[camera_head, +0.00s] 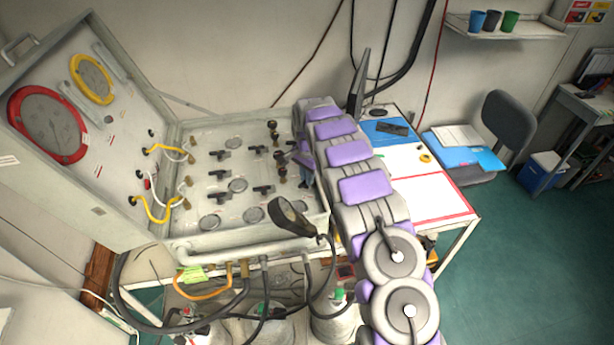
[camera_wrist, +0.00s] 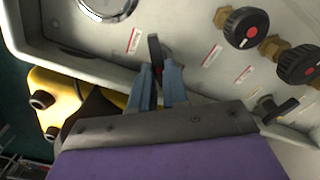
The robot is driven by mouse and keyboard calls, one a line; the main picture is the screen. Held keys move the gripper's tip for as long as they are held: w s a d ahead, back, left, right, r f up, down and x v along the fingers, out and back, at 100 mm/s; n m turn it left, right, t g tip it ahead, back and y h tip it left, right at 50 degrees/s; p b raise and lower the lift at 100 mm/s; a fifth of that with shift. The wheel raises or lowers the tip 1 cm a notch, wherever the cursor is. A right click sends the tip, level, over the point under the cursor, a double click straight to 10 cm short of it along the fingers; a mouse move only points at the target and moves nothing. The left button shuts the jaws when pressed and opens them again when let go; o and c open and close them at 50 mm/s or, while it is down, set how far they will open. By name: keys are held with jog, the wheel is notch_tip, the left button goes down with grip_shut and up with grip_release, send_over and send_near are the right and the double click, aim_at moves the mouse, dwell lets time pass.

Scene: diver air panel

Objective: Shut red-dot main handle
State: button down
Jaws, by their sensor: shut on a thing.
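My gripper (camera_wrist: 158,84) is shut on a black lever handle (camera_wrist: 154,50) near the panel's edge in the wrist view. The handle stands up between the two blue-grey fingers, its lower part hidden by them. Two round black knobs with red centres, one upper (camera_wrist: 246,27) and one lower (camera_wrist: 300,66), sit on brass fittings to the right. Another black lever (camera_wrist: 278,109) is at the lower right. In the head view my gripper (camera_head: 306,180) is at the right side of the open panel (camera_head: 205,170); the held handle is hidden there.
The upright lid (camera_head: 120,170) carries a red-rimmed gauge (camera_head: 48,124) and a yellow-rimmed gauge (camera_head: 91,79). Several black valve handles cover the panel. A desk (camera_head: 425,195) lies to the right of my arm.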

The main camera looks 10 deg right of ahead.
jog(key=m, duration=0.3)
jog(key=shift+r+m, duration=0.15)
jog(key=shift+m, duration=1.75)
jog(key=c, duration=1.4)
grip_release()
notch_tip(320, 180, up, 17)
jog(key=shift+p, duration=0.4)
